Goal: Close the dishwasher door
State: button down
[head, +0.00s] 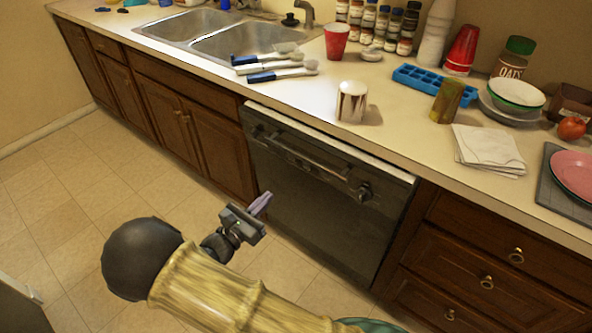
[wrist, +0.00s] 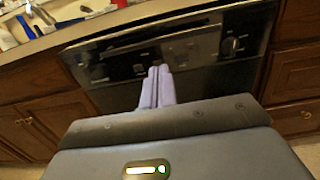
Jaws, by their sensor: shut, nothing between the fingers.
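The dishwasher door (head: 320,205) is dark, stands close to upright under the counter, and has a handle bar and a round knob near its top. A pale strip shows along its top edge; I cannot tell whether the door is flush with the cabinet. In the wrist view the door's control panel (wrist: 195,48) fills the middle, ahead of the fingers. My gripper (head: 262,203) is in front of the door's left part in the head view. Its two pale purple fingers (wrist: 157,86) are together and empty, pointing at the door. I cannot tell whether they touch it.
Wooden cabinets (head: 185,125) and drawers (head: 490,265) flank the dishwasher. The counter above holds brushes (head: 275,65), a shiny can (head: 352,102), a red cup (head: 336,42), a blue ice tray (head: 425,82) and folded cloths (head: 487,150). Tiled floor (head: 60,190) is clear at left.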

aim_at(305, 160)
jog(key=shift+w+d, duration=0.1)
jog(key=x, duration=1.3)
jog(key=shift+w+d, duration=0.3)
